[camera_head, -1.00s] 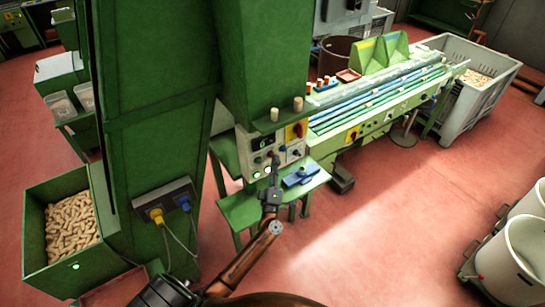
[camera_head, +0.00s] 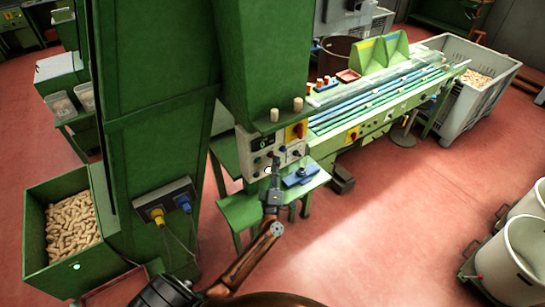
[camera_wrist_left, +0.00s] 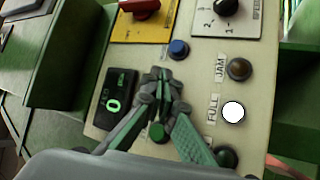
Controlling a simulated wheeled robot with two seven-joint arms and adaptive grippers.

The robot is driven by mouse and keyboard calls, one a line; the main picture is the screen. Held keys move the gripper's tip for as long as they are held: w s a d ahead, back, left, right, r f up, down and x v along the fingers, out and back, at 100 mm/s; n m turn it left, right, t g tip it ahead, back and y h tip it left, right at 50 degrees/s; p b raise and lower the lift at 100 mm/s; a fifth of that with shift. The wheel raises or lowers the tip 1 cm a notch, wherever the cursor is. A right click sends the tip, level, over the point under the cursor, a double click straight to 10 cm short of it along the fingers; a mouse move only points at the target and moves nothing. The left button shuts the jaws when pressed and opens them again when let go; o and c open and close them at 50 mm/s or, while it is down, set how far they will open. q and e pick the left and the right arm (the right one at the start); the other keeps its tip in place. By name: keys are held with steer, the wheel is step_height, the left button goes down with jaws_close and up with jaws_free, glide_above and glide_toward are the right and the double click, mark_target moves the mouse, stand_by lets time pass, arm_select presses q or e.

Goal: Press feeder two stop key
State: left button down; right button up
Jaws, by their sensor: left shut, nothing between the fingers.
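A pale control panel (camera_head: 256,158) stands on the front of the green machine. In the left wrist view the panel (camera_wrist_left: 195,58) carries a green display showing 0 (camera_wrist_left: 113,103), a blue button (camera_wrist_left: 179,48), a green button (camera_wrist_left: 157,132), an amber JAM lamp (camera_wrist_left: 239,69) and a lit white FULL lamp (camera_wrist_left: 233,112). My left gripper (camera_head: 275,162) is shut and empty in front of the panel. Its fingertips (camera_wrist_left: 160,76) lie over the panel between the display and the blue button, hiding what is behind them. I cannot tell whether they touch. No stop key is readable.
A red switch (camera_wrist_left: 140,8) and a black dial (camera_wrist_left: 226,8) sit at the panel's top. A green table (camera_head: 240,210) with a blue part (camera_head: 300,177) stands below it. The conveyor (camera_head: 375,95) extends right.

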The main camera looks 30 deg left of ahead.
arm_select(q)
steer(key=shift+s+d, duration=0.15)
steer(key=shift+d, duration=0.2)
steer(key=shift+d, duration=0.1)
steer(key=d, duration=0.1)
steer(key=s+d, duration=0.1)
steer(key=d, duration=0.1)
steer(key=s+d+p, duration=0.1)
steer(key=shift+d, duration=0.25)
steer(key=shift+w, duration=0.1)
stand_by(0.7)
